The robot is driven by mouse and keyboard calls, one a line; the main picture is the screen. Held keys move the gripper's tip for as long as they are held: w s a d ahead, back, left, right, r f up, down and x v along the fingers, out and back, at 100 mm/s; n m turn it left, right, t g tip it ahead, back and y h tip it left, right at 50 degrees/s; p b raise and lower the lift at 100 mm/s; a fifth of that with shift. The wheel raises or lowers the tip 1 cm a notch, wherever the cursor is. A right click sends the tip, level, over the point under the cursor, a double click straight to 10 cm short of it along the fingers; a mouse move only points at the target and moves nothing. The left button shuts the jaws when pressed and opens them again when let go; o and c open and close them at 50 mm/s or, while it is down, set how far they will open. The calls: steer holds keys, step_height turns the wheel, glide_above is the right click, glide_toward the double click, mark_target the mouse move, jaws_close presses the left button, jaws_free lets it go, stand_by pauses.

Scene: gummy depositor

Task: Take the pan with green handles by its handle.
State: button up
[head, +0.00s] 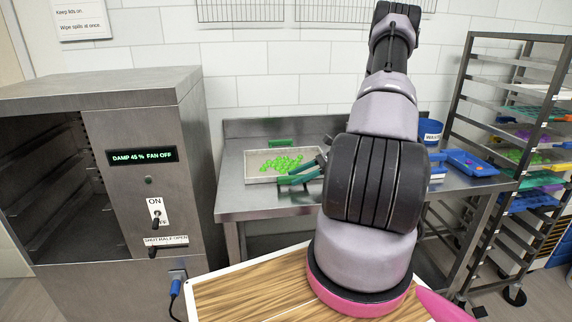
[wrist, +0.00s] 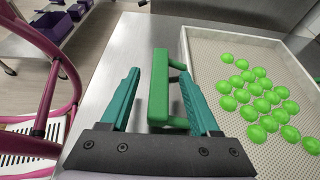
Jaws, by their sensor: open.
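The pan (head: 250,178) is a shallow pale tray with green handles, lying on the steel table and holding green gummies (head: 281,164). One green handle (head: 279,142) is on its far side. The near handle (wrist: 158,90) shows in the wrist view on the pan's left side, with the perforated pan floor (wrist: 238,50) to its right. My gripper (wrist: 158,74) is open, its teal fingers on either side of the handle bar. The right finger is on the pan side of the bar. In the head view my gripper (head: 308,171) is at the pan's near right, partly hidden by my arm.
A steel cabinet (head: 155,110) with a display and switches stands at the left. A blue tub (head: 430,131) and blue trays (head: 470,163) are on the table's right. A wheeled rack (head: 462,95) stands beyond. A wooden board (head: 240,295) is in front.

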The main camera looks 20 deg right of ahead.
steer(key=shift+x, duration=0.8)
jaws_close()
stand_by(0.8)
